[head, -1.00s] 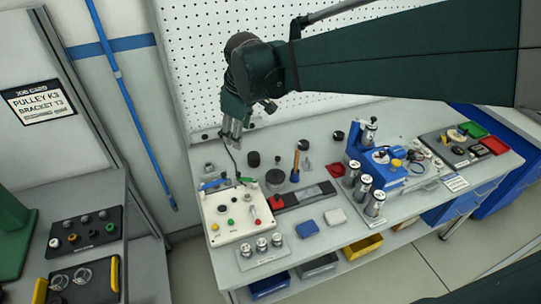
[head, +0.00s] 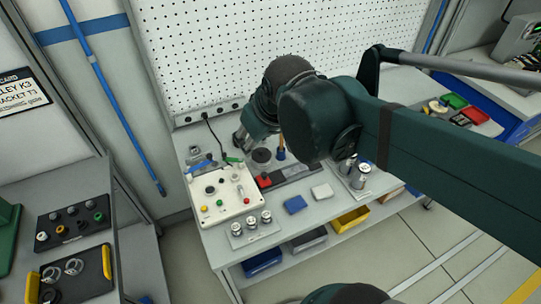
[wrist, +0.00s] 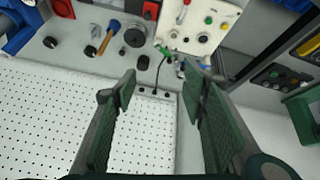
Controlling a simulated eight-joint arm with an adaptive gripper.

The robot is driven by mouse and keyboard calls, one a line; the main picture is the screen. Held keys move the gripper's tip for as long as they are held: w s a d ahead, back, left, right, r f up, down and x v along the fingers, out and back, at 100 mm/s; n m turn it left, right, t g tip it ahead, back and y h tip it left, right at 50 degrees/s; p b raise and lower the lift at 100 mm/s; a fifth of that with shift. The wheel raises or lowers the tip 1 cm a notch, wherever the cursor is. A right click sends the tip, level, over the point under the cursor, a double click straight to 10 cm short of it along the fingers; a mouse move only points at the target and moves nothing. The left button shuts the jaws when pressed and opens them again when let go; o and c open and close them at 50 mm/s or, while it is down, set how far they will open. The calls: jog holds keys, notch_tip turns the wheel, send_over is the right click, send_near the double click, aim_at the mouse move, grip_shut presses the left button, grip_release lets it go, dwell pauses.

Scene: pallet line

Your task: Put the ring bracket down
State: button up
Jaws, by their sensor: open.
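Two silver ring-shaped parts (head: 74,267) lie in a black tray with yellow handles (head: 88,284) at the lower left of the head view. They may be ring brackets; I cannot tell for sure. My gripper (head: 240,138) is over the back of the grey bench, behind the white control box (head: 236,205) and far from that tray. In the wrist view, my gripper (wrist: 158,76) has its two green-padded fingers wide apart with nothing held between them. The bench's back edge, a socket strip (wrist: 152,93) and a black cable show between and beyond the fingers.
A white pegboard (head: 215,60) rises close behind my gripper. Silver cylinders (head: 251,224), a blue block (head: 295,204) and a white block (head: 322,191) stand on the bench. My arm hides much of the bench's right part.

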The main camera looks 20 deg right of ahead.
jog(key=s+d+f+m+t, duration=0.1)
jog(key=s+f+m, duration=0.1)
jog(key=s, duration=0.4)
jog(key=shift+d+f+m, duration=0.2)
jog(key=shift+m, duration=0.2)
